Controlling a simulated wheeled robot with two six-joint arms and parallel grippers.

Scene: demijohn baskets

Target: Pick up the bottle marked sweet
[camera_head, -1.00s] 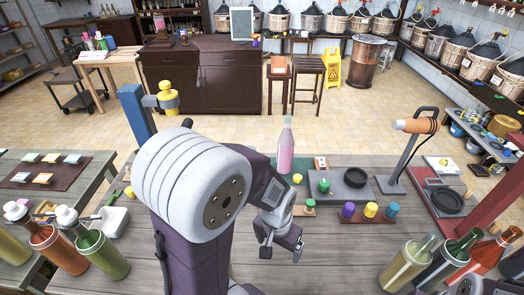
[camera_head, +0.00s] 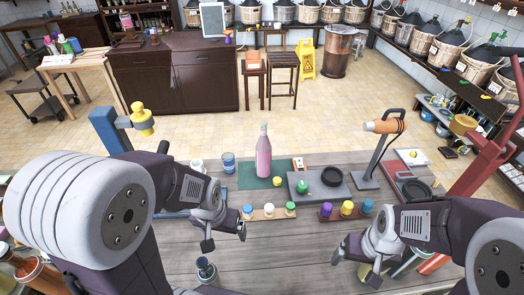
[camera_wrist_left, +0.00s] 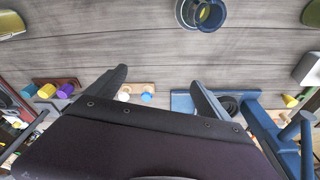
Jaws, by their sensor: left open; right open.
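No marking can be read on any bottle, so I cannot tell which is the sweet one. A pink bottle (camera_head: 263,158) stands upright on a green mat (camera_head: 246,178) at the table's far side. A dark blue-grey vessel (camera_head: 206,270) stands near the front, below my left gripper (camera_head: 225,239); what seems to be its round top shows at the upper edge of the left wrist view (camera_wrist_left: 205,14). My left gripper is open and empty above the table, its fingers apart in the wrist view (camera_wrist_left: 158,76). My right gripper (camera_head: 354,267) is open, apart from the pink bottle.
A blue cup (camera_head: 229,162) stands left of the pink bottle. Strips with coloured stoppers (camera_head: 347,208) lie in front of the mat. A grey tray (camera_head: 320,187) and an orange-headed stand (camera_head: 385,126) are right. Bottles at both front corners are partly hidden by my arms.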

